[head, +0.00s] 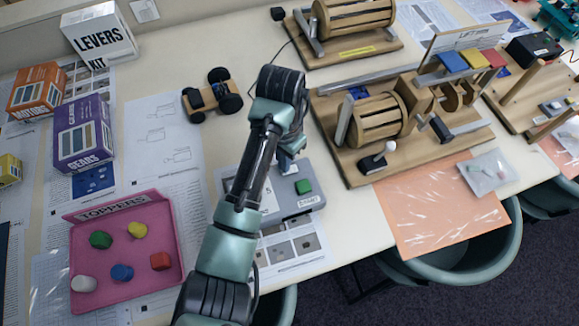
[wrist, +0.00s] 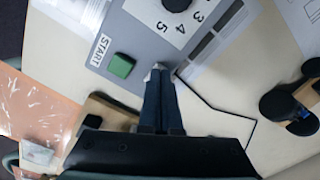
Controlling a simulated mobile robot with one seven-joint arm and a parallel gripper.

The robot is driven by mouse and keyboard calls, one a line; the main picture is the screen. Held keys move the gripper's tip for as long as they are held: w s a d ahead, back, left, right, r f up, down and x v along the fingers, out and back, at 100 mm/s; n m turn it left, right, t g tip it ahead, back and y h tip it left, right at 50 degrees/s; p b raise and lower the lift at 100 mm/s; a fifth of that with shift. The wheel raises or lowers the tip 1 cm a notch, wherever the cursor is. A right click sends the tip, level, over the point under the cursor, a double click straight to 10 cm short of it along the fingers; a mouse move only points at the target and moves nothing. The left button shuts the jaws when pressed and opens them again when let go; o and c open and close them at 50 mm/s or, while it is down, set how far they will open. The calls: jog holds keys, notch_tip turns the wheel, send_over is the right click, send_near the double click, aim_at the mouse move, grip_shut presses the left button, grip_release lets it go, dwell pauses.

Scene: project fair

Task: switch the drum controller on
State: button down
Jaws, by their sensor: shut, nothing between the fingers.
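The drum controller is a grey box (head: 297,207) on the table, partly hidden behind my arm in the head view. It carries a square green button (head: 304,186). In the wrist view the controller (wrist: 138,42) shows the green button (wrist: 121,65) beside a START label (wrist: 100,50). A black round knob (wrist: 176,4) sits by a white panel with numbers, cut off at the top edge. My gripper (head: 288,166) is shut and empty, pointing down at the controller's far edge. In the wrist view its fingertips (wrist: 159,72) appear just right of the green button. I cannot tell whether they touch the box.
A wooden drum machine (head: 375,122) stands right of my gripper, with another behind it. A small wheeled wooden car (head: 212,95) is behind left. A pink toppers tray (head: 125,285) lies front left. A black cable (wrist: 225,109) runs from the controller.

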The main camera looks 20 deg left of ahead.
jog(key=shift+f+b, duration=0.35)
jog(key=shift+f, duration=0.35)
jog(key=shift+s, duration=0.1)
notch_tip(320, 180, up, 7)
jog(key=p, duration=0.7)
dwell(0.3)
dwell(0.5)
